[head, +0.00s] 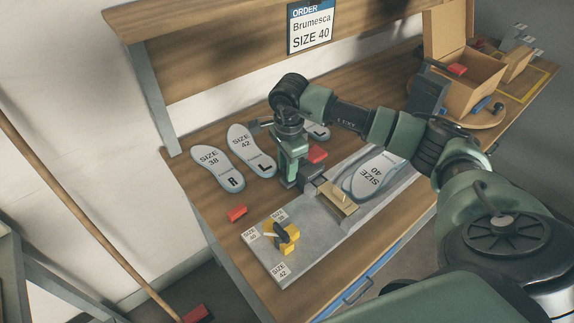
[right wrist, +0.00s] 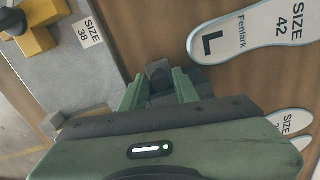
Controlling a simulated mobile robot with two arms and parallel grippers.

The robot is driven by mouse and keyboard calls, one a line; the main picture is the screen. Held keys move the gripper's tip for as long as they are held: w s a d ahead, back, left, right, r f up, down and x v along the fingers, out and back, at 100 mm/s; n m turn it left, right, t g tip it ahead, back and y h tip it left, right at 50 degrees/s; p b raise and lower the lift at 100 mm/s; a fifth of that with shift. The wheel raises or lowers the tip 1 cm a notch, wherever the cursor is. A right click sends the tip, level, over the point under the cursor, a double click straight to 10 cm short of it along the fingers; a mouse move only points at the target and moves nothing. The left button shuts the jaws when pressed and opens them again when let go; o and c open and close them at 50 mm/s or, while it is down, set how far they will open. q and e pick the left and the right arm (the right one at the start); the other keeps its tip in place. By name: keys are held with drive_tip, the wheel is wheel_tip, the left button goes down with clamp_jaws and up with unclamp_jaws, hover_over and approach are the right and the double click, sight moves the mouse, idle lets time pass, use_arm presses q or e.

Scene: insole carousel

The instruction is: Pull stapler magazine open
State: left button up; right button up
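My right gripper (head: 296,178) points down over the wooden bench, between the insoles and the grey board. In the right wrist view, its green fingers (right wrist: 160,88) stand apart with a small dark grey piece (right wrist: 160,72) between their tips. I cannot tell whether this piece belongs to the stapler or to the fingertips, nor whether the fingers grip it. I cannot make out a stapler or its magazine for certain. My left gripper is not in view.
Insoles (head: 217,167) lie left of the gripper. The grey board (head: 305,240) carries a yellow block with a dark knob (head: 284,236), a wooden block (head: 338,198) and size 40 insoles (head: 375,174). A carton (head: 470,80) stands at the back right.

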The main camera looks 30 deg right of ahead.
clamp_jaws()
drive_tip(key=shift+r, duration=0.1)
idle(1.2)
